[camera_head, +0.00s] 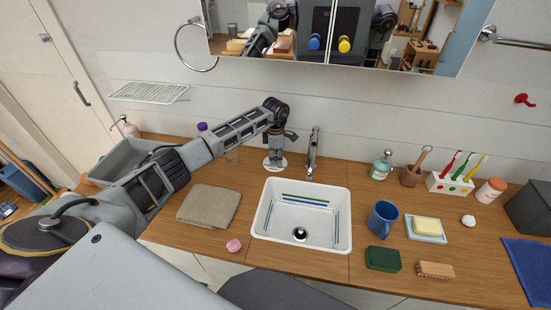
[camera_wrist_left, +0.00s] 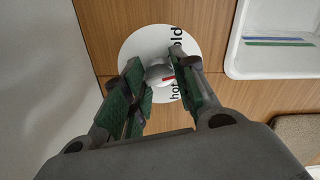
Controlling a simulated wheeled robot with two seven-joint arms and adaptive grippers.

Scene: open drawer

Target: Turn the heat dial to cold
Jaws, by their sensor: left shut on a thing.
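The heat dial has a white disc (camera_head: 280,168) on the wooden counter, left of the tap. In the left wrist view the disc (camera_wrist_left: 143,42) shows "hot" at its lower right and "old", the visible part of "cold", at its upper right. The dial's grey knob (camera_wrist_left: 158,73) has a red mark pointing right, towards the edge between the two words. My left gripper (camera_head: 273,164) points straight down over the dial. In the left wrist view its green-padded fingers (camera_wrist_left: 160,75) are shut on the knob, hiding part of it. My right gripper is out of view.
The white sink (camera_head: 258,222) and tap (camera_head: 312,152) are right of the dial. A folded towel (camera_head: 209,205) lies front left, with a grey bin (camera_head: 118,158) behind it. A mirror cabinet (camera_head: 440,55) hangs above. A mug (camera_head: 381,218) and green sponge (camera_head: 383,259) stand right of the sink.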

